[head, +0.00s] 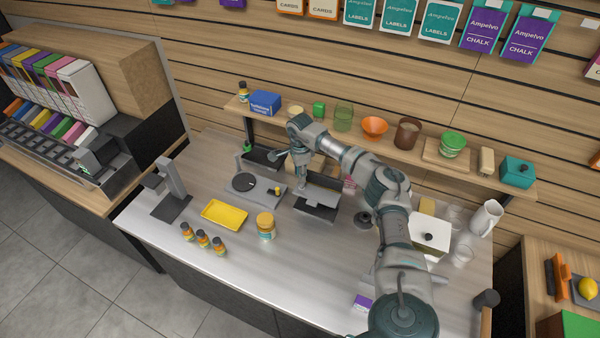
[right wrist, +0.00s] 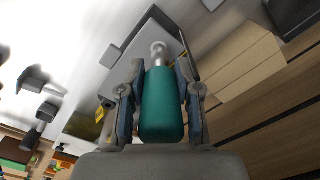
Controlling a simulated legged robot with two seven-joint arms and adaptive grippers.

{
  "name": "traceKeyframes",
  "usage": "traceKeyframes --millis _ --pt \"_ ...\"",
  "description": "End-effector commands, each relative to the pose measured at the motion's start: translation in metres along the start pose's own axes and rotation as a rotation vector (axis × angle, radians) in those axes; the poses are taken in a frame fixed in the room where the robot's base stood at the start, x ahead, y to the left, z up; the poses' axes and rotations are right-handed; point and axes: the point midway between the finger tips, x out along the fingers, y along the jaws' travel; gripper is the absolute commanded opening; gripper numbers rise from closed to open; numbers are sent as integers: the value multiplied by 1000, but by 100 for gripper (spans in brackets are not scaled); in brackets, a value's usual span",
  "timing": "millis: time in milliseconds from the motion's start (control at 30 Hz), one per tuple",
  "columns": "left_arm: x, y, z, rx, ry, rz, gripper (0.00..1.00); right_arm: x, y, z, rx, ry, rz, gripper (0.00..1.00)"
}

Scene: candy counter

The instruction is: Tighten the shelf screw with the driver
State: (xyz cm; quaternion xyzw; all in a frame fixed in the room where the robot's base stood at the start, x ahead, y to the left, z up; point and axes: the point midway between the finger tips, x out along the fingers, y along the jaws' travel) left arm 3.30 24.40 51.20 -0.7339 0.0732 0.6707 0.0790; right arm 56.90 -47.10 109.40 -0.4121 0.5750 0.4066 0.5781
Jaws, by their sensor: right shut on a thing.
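My right gripper (head: 301,182) points down over the counter, below the front edge of the wall shelf (head: 390,141). In the right wrist view its two fingers (right wrist: 160,105) are shut on the driver (right wrist: 162,103), which has a thick teal handle. A pale metal part shows at the driver's far end, between and beyond the fingertips. In the head view the driver is too small or hidden to make out. I cannot make out the shelf screw in either view. My left gripper is not in view.
Near the right gripper, a scale (head: 256,191), a yellow tray (head: 224,214) and an orange-lidded jar (head: 265,224) stand on the counter. Small bottles (head: 203,239) stand in front. Bowls, cups and boxes line the shelf. A white pitcher (head: 485,218) stands at the right.

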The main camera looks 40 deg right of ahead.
Motion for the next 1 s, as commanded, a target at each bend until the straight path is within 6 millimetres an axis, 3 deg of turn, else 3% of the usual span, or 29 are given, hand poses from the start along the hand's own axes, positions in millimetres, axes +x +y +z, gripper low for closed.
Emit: traceKeyframes --millis 267,600,1000 --pt "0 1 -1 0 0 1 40 0 0 0 -25 -1 -1 0" --pt "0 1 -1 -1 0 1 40 0 3 0 -475 -5 -2 0" --pt "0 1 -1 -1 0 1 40 0 4 0 -591 -6 -2 0"
